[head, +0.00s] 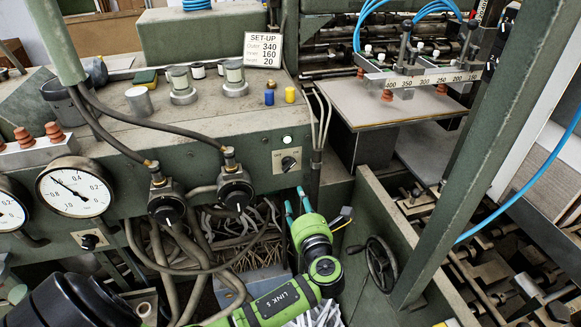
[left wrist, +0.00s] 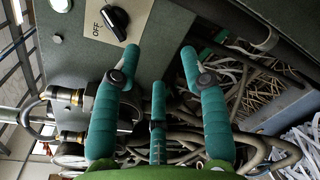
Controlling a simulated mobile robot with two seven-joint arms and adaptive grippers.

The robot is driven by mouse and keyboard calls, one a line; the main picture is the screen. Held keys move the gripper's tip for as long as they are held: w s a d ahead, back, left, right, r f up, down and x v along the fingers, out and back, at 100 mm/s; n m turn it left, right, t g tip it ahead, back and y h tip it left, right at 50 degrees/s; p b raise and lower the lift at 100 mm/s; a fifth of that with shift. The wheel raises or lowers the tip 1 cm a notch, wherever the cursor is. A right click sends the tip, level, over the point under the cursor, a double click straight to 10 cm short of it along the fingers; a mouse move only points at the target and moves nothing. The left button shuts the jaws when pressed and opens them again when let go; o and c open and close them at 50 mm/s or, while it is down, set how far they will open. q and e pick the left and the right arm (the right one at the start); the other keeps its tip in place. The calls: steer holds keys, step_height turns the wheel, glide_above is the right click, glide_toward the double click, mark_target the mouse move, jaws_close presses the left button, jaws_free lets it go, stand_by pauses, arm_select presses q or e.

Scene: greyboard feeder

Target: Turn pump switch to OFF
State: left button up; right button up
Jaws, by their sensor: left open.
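A black rotary switch knob (head: 288,163) sits on a pale label plate on the front of the green machine. The plate's lettering is too small to read in the head view. In the left wrist view the knob (left wrist: 115,18) is at the top, and the word OFF shows on its plate (left wrist: 97,32). I cannot tell surely which way the knob points. My left gripper (head: 297,202) is open and empty, with teal fingers (left wrist: 160,62), just below the switch and apart from it. My right gripper is not in view.
A lit white lamp (head: 286,139) is above the switch. Two black valve knobs (head: 236,195) with hoses are to its left, and a pressure gauge (head: 75,187) is farther left. A handwheel (head: 381,262) and a green post (head: 465,150) stand to the right. Another black knob (head: 90,241) is below the gauge.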

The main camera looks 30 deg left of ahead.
arm_select(q)
steer(key=y, duration=0.2)
glide_toward(289, 167)
steer(key=x, duration=0.3)
steer(key=shift+m, duration=0.4)
steer(key=p+x, duration=0.2)
steer(key=x, duration=0.3)
steer(key=shift+w+a, duration=0.2)
steer(key=shift+a, duration=0.1)
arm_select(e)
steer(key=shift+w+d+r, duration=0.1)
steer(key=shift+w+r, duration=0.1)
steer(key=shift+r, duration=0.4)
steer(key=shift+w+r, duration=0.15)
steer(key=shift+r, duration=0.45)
arm_select(q)
jaws_close()
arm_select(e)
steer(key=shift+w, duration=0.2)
